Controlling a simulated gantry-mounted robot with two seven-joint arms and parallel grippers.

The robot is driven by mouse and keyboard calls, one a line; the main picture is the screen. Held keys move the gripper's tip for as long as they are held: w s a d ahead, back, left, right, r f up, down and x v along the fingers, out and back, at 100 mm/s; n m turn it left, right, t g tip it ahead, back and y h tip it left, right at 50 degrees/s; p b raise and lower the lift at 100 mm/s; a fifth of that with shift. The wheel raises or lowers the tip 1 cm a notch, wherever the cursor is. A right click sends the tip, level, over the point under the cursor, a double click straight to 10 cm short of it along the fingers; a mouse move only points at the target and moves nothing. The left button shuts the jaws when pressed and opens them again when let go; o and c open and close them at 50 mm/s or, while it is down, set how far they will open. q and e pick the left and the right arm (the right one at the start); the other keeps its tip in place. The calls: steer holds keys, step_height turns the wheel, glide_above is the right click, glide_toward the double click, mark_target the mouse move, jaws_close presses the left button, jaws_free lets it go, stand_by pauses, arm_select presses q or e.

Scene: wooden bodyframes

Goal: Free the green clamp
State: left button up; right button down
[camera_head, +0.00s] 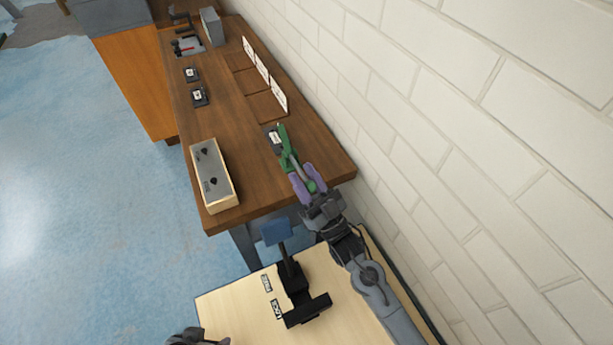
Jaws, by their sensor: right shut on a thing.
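The green clamp (284,143) is near the right edge of the dark wooden table (297,215), by the brick wall. It lies beside or partly over a small black block with a white label (272,138); I cannot tell whether they touch. My right gripper (303,179), with purple fingers, is shut on the near end of the clamp. The fingers hide part of that end. My left gripper's fingers are not in view.
A long box with black knobs (213,175) stands at the table's near left. Two small black labelled blocks (199,95) and framed boards (265,75) are farther back. A light wooden table (230,305) with a black stand (294,287) is in front.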

steer(key=shift+f, duration=0.3)
steer(key=c, duration=1)
jaws_free()
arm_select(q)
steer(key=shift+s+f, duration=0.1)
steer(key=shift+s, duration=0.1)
arm_select(e)
steer(key=shift+o, duration=1.1)
steer(key=shift+s, duration=0.1)
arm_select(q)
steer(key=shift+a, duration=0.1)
arm_select(e)
steer(key=shift+r, duration=0.1)
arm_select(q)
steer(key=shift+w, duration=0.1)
arm_select(e)
steer(key=shift+d, duration=0.1)
steer(key=shift+s+d, duration=0.1)
arm_select(q)
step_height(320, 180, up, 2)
steer(key=shift+p, duration=1.05)
arm_select(e)
steer(key=v, duration=1)
steer(key=shift+s+f, duration=0.2)
steer(key=shift+d, duration=0.1)
